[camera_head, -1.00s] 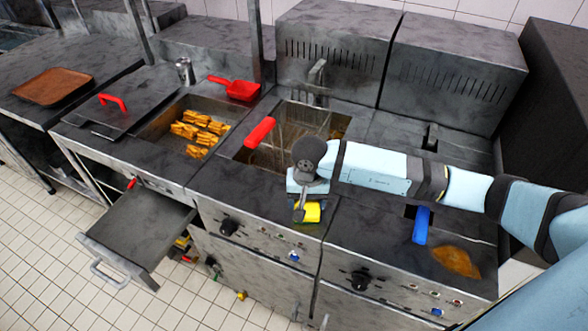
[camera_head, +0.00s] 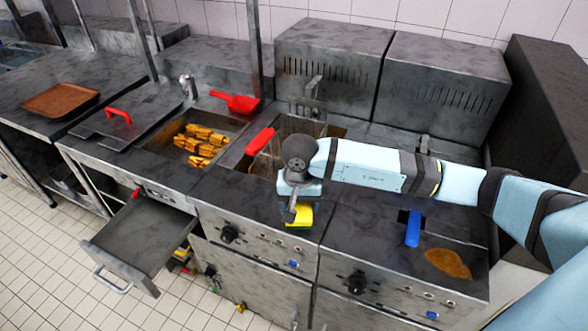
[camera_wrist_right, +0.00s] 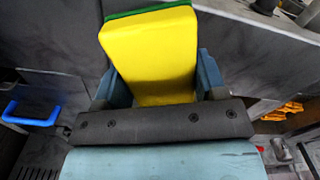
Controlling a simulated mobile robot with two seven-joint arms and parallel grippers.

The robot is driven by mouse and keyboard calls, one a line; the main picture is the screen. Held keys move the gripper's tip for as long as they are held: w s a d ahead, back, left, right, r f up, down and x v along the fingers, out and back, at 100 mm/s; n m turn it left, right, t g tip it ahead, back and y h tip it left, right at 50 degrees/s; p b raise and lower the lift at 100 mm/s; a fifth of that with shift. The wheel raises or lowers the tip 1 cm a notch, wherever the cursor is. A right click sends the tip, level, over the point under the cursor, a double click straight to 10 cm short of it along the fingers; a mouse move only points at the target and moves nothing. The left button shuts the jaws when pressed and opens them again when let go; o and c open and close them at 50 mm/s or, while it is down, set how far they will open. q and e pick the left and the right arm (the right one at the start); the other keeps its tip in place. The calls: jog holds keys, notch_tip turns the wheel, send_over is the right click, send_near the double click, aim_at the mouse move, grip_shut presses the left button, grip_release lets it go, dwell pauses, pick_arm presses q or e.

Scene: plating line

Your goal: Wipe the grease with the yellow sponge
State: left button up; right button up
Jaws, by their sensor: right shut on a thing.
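The yellow sponge (camera_head: 299,217) has a green layer on one face. My right gripper (camera_head: 298,205) is shut on it and holds it over the front edge of the fryer counter, left of the blue handle. In the right wrist view the sponge (camera_wrist_right: 150,55) sits between the two fingers of the right gripper (camera_wrist_right: 155,85). The grease (camera_head: 448,264) is a brown-orange patch on the right part of the counter top, to the right of the sponge and apart from it. My left gripper is not in view.
A blue handle (camera_head: 413,229) stands up beside the grease. A red-handled basket (camera_head: 260,141) hangs in the middle fryer. Fries (camera_head: 202,142) lie in the left well, with a red scoop (camera_head: 238,103) behind. An open drawer (camera_head: 140,237) sticks out at left.

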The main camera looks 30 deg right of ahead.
jog(key=shift+r+p, duration=0.4)
jog(key=shift+r, duration=1.1)
